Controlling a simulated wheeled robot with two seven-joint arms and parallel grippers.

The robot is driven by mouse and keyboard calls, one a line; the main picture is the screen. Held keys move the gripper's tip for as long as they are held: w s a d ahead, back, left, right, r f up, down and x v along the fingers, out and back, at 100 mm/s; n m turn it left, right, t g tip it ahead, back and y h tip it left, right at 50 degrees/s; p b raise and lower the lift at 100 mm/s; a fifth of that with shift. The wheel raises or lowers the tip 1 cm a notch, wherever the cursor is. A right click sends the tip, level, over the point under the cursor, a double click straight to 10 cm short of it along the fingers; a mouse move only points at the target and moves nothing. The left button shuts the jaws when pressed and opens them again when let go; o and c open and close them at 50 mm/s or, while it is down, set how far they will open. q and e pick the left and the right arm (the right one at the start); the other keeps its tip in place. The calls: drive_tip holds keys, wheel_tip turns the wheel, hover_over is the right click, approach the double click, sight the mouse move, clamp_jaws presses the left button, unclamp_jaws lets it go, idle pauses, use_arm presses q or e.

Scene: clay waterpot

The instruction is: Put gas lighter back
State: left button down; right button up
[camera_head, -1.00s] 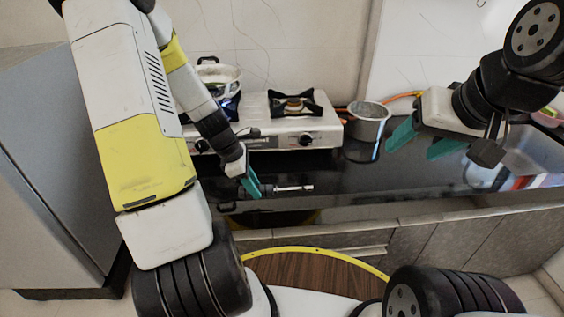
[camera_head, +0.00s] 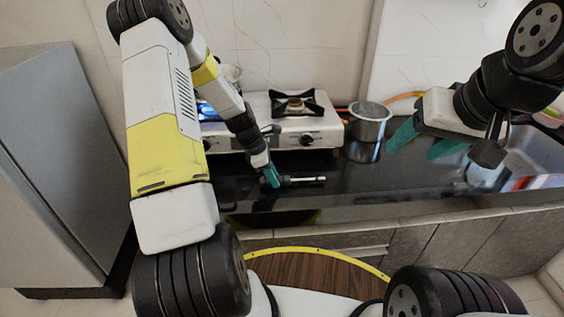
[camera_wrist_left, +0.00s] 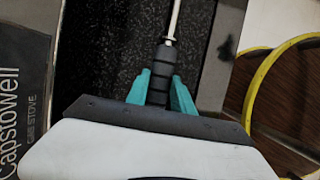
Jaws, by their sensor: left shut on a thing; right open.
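The gas lighter (camera_head: 308,180) has a dark handle and a thin silver rod. My left gripper (camera_head: 271,178) is shut on its handle, with the rod pointing right, low over the black counter. In the left wrist view my left gripper (camera_wrist_left: 160,92) has its teal fingers on both sides of the black handle, and the lighter (camera_wrist_left: 166,55) points away. I cannot tell whether the lighter touches the counter. My right gripper (camera_head: 425,142) is open and empty, above the counter at the right.
The white gas stove (camera_head: 318,128) stands at the back, with a blue flame on its left burner, partly hidden by my left arm. A metal pot (camera_head: 369,120) stands right of the stove. The black counter (camera_head: 400,180) is clear in front of the pot.

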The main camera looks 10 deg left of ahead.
use_arm(q)
drive_tip(key=shift+f, duration=0.1)
drive_tip(key=c, duration=1.1)
unclamp_jaws()
drive_tip(key=v, duration=1.1)
drive_tip(key=s+d+r+m+t+y, duration=0.1)
drive_tip(key=s+d+r+m, duration=0.1)
drive_tip(key=s+r+m, duration=0.45)
drive_tip(key=s+d+r+m+t+y, duration=0.1)
drive_tip(key=s+d+r+m, duration=0.15)
drive_tip(key=r, duration=0.65)
drive_tip(key=s+d+r+m+t, duration=0.1)
drive_tip(key=s+r+m, duration=0.3)
drive_tip(key=s+m, duration=0.2)
drive_tip(key=s+d+r+m+t, duration=0.1)
drive_tip(key=s+r+m+t, duration=0.1)
drive_tip(key=s+m, duration=0.4)
drive_tip(key=shift+s+r+m, duration=0.4)
drive_tip(key=shift+s+r, duration=0.5)
drive_tip(key=shift+s, duration=0.15)
